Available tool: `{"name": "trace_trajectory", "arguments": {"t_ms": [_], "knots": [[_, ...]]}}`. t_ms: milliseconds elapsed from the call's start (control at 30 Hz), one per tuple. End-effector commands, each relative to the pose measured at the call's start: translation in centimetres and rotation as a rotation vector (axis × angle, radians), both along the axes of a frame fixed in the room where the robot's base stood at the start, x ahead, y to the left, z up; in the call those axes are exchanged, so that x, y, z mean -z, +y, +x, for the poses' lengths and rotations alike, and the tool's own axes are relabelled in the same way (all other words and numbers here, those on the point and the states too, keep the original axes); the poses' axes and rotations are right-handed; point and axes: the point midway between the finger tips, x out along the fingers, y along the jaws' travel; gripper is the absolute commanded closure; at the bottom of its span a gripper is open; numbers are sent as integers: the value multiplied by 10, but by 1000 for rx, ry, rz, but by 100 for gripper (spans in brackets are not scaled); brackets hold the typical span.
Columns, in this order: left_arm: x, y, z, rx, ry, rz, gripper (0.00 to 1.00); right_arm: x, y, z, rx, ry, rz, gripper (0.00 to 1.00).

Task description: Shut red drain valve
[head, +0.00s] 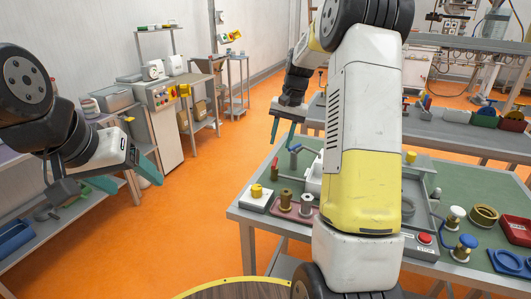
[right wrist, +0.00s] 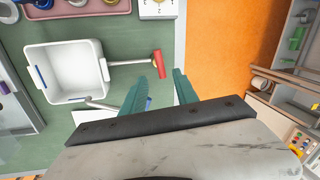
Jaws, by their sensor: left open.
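The red drain valve handle (right wrist: 160,63) is a red bar on the end of a pale rod that runs to a white basin (right wrist: 66,48). In the head view the red handle (head: 275,167) stands upright beside the basin, which my right arm partly hides. My right gripper (right wrist: 160,88) is open and empty; in the right wrist view the handle shows just beyond the gap between its teal fingers. In the head view my right gripper (head: 283,128) is above the bench, apart from the handle. My left gripper (head: 128,178) is open and empty, far left of the bench.
A grey tap (right wrist: 100,104) is beside the basin. A red button (head: 425,238) is further right. The orange floor left of the bench is clear.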

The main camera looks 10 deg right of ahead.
Motion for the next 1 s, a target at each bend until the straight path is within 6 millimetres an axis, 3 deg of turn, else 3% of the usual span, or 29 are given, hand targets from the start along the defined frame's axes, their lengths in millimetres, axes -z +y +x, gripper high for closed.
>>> {"name": "trace_trajectory", "arguments": {"t_ms": [400, 600, 833, 1000], "knots": [[0, 0, 0, 0, 0, 0, 28, 60, 11, 4, -1, 2, 0, 64], [0, 0, 0, 0, 0, 0, 28, 72, 14, 5, -1, 1, 0, 64], [0, 0, 0, 0, 0, 0, 28, 72, 14, 5, -2, 0, 0, 64], [0, 0, 0, 0, 0, 0, 28, 72, 14, 5, -2, 0, 0, 95]]}}
